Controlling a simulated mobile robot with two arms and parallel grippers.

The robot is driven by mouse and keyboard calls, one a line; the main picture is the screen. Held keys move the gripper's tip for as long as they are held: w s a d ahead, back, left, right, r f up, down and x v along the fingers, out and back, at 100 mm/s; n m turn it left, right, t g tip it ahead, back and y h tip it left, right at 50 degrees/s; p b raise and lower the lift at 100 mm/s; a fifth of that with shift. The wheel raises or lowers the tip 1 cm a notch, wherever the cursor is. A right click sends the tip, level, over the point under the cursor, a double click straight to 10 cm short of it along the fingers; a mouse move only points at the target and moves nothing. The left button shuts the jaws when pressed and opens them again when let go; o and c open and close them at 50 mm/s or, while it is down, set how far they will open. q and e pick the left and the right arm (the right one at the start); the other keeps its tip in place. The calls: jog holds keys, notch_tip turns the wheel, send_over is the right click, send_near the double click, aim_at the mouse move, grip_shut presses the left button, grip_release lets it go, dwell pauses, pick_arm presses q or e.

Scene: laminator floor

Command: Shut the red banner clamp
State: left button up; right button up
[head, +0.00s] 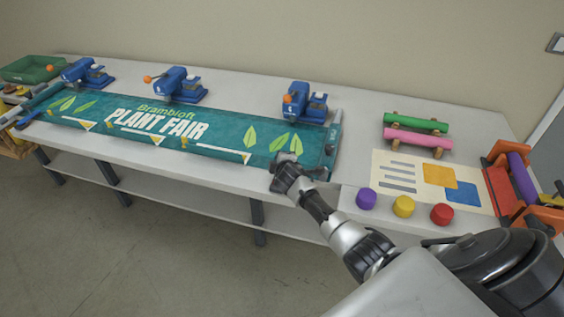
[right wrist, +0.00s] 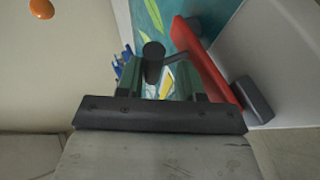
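In the right wrist view, the red banner clamp (right wrist: 208,62) shows as a long red bar at the edge of the teal banner (right wrist: 154,18), with a dark grey block at its near end. A dark round knob (right wrist: 152,50) on a thin rod sits beside it. I cannot tell how far the clamp stands open. My right gripper (right wrist: 162,78) has its two fingers apart, with the knob just beyond them; I see no contact. In the head view my right gripper (head: 287,163) is over the front right part of the banner (head: 225,125) and hides the clamp. My left gripper is out of view.
Blue presses with orange knobs (head: 300,103) line the banner's back edge. To the right are purple, yellow and red buttons (head: 404,206), a printed sheet (head: 400,187), green and pink rolls (head: 417,138) and an orange-red device (head: 502,190). The table's front edge is close to my arm.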

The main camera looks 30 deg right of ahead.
jog(key=shift+o, duration=0.6)
jog(key=shift+w+d+r, duration=0.3)
jog(key=shift+d+r, duration=0.3)
jog(key=shift+r, duration=0.2)
jog(key=shift+s+a, duration=0.1)
jog(key=shift+a, duration=0.05)
jog(key=shift+s+a, duration=0.2)
jog(key=shift+s, duration=0.15)
jog(key=v, duration=1)
jog(key=shift+a+f, duration=0.25)
jog(key=shift+f, duration=0.15)
jog(key=shift+s, duration=0.1)
